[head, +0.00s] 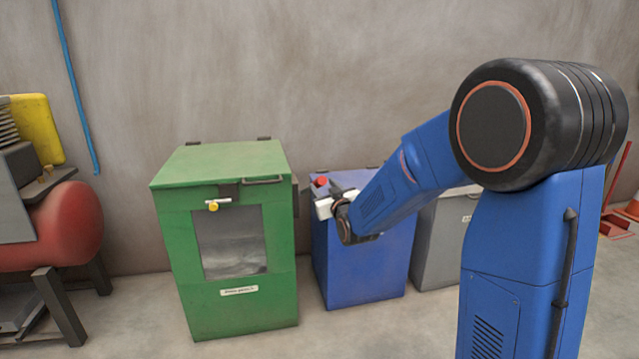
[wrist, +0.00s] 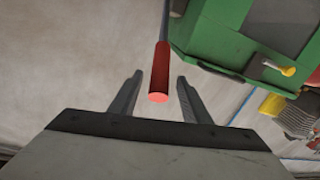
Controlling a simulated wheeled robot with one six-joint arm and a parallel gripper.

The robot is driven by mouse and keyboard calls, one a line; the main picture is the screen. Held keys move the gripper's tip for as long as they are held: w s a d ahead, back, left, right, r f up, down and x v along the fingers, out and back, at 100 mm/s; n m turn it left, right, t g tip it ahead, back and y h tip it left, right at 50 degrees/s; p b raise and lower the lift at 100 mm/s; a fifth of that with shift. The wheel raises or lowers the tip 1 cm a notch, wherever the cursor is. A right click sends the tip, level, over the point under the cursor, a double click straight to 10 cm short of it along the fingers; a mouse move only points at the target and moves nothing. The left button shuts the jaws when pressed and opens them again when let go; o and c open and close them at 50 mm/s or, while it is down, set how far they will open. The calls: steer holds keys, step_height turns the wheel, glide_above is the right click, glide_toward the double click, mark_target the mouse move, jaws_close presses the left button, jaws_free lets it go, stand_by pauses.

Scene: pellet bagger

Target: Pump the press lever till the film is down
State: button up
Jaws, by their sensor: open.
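The press lever shows in the wrist view as a thin grey rod with a red grip (wrist: 159,75). The grip's round end faces my camera. In the head view a small red end (head: 321,181) shows above the blue cabinet, just over my gripper. My gripper (wrist: 158,85) is open, one finger on each side of the red grip, with a gap on both sides. In the head view my arm hides much of the lever and gripper. I cannot tell which thing is the film; pale material (head: 235,256) shows behind the green cabinet's window.
A green cabinet (head: 187,275) with a yellow knob (head: 213,207) stands left of the blue cabinet (head: 365,262). A grey cabinet (head: 437,245) stands right of it. A red tank (head: 65,225) is at far left. Bare floor lies in front.

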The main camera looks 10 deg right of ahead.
steer(key=shift+w+a, duration=0.2)
steer(key=shift+w, duration=1.95)
jaws_close()
